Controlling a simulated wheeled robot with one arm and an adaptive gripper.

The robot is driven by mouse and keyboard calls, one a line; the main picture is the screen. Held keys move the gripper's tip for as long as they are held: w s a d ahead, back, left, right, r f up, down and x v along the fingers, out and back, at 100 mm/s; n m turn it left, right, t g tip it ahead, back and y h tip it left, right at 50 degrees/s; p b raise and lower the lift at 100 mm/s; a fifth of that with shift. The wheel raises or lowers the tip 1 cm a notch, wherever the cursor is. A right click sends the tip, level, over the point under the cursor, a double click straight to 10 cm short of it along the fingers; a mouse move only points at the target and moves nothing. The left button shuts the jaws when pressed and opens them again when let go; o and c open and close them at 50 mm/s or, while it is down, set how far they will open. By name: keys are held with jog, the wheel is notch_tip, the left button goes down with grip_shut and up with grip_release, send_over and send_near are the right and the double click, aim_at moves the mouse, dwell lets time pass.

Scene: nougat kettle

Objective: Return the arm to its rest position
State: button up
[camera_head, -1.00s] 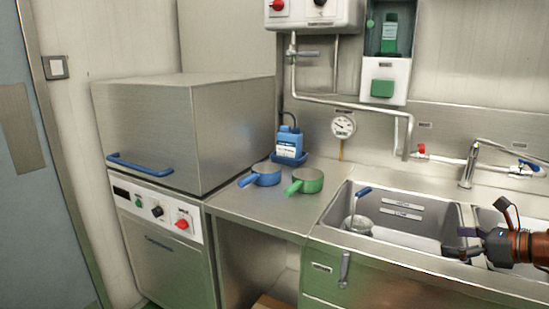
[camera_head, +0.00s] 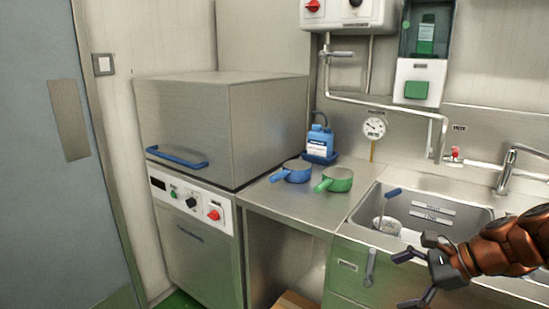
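My arm comes in from the right edge of the view, in orange-brown segments. My gripper (camera_head: 408,277) is dark grey and points left, in front of the sink's front edge. Its two fingers are spread apart with nothing visible between them. The gripper hides part of the sink front and the green cabinet below.
A sink (camera_head: 455,198) holds a blue-handled ladle (camera_head: 386,224). A blue pan (camera_head: 297,172) and a green pan (camera_head: 338,180) stand on the steel counter (camera_head: 300,206) beside a blue bottle (camera_head: 320,142). A boxy steel machine (camera_head: 220,125) with a blue handle stands left.

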jog(key=s+a+f+n+g+h, duration=0.3)
jog(key=s+a+f+n+g, duration=0.15)
jog(key=s+a+n, duration=0.55)
jog(key=s+f+n+g+h, duration=0.35)
jog(key=s+n+h, duration=0.4)
jog(key=s, duration=0.85)
notch_tip(320, 180, up, 15)
jog(key=w+n+t+y+p, duration=0.1)
jog(key=n+y+p, duration=0.1)
jog(key=p, duration=1.2)
jog(key=shift+d+t, duration=0.2)
jog(key=shift+t, duration=0.1)
